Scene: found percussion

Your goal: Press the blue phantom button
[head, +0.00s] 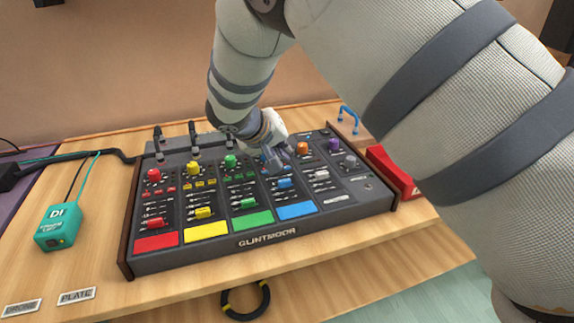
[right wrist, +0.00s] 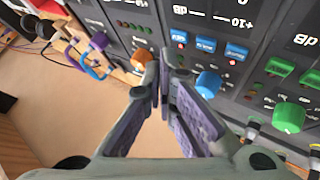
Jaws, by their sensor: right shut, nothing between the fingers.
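The mixer (head: 265,238) lies on the wooden table with red, yellow, green and blue channels. In the right wrist view, a row of small blue buttons (right wrist: 205,45) lies beyond a blue knob (right wrist: 208,84), with small red lights beside some of them. Their labels are too small to read, so I cannot tell which is the phantom button. My right gripper (head: 284,156) is over the upper part of the blue channel and hides part of it. In the wrist view its fingertips (right wrist: 163,62) are together and empty, pointing between the orange and blue knobs. My left gripper is out of view.
A teal DI box (head: 60,227) stands left of the mixer. A red box (head: 392,172) and a blue handle (head: 348,118) are at the right. Cable plugs (head: 193,135) stand up along the mixer's back edge. A black cable coil (head: 246,300) hangs at the table's front.

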